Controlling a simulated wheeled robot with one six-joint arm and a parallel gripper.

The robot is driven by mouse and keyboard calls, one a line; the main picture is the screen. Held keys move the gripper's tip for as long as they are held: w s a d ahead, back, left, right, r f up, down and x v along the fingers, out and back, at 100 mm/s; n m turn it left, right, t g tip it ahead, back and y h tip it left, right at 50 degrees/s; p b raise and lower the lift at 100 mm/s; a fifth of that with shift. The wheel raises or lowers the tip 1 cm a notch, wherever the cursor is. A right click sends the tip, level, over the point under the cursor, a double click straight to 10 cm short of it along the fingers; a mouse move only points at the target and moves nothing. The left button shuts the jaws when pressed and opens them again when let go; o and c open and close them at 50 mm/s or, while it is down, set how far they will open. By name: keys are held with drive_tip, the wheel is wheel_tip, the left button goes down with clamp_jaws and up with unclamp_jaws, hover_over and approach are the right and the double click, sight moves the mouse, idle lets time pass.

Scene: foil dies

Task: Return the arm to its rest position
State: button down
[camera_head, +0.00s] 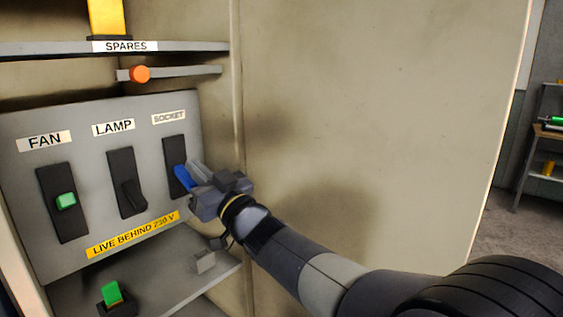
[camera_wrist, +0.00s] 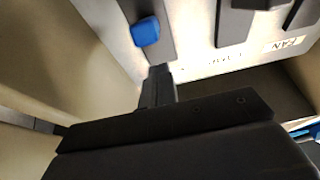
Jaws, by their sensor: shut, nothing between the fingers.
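My arm reaches in from the lower right in the head view, and my gripper (camera_head: 194,171) is in front of the panel at the SOCKET holder (camera_head: 174,152). Its fingers are shut with nothing between them; they also show in the wrist view (camera_wrist: 160,75). A blue piece (camera_head: 183,178) sits on the black SOCKET holder, close beside the fingertips. In the wrist view a small gap shows between the blue piece (camera_wrist: 146,31) and the fingers. The gripper partly hides the holder's lower end.
The grey panel (camera_head: 75,122) has a FAN holder with a green piece (camera_head: 66,200) and a black LAMP holder (camera_head: 127,183). A cabinet wall (camera_head: 370,110) stands close right of my gripper.

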drive_tip(key=shift+r+g+h+p, duration=0.3)
drive_tip(key=shift+r+g+p, duration=0.3)
drive_tip(key=shift+p, duration=1.45)
drive_tip(key=shift+w+a+r+h+p, duration=0.1)
drive_tip(key=shift+r+h+p, duration=0.25)
drive_tip(key=shift+p, duration=0.85)
drive_tip(key=p, duration=0.3)
drive_tip(key=r+g+h+p, duration=0.1)
drive_tip(key=p, duration=0.3)
drive_tip(key=r+g+h+p, duration=0.1)
drive_tip(key=p, duration=0.3)
drive_tip(key=shift+w+a, duration=0.3)
drive_tip(key=shift+a, duration=0.05)
drive_tip(key=shift+w+a+h+p, duration=0.1)
drive_tip(key=shift+h+p, duration=0.25)
drive_tip(key=shift+p, duration=0.65)
drive_tip(key=shift+f, duration=0.1)
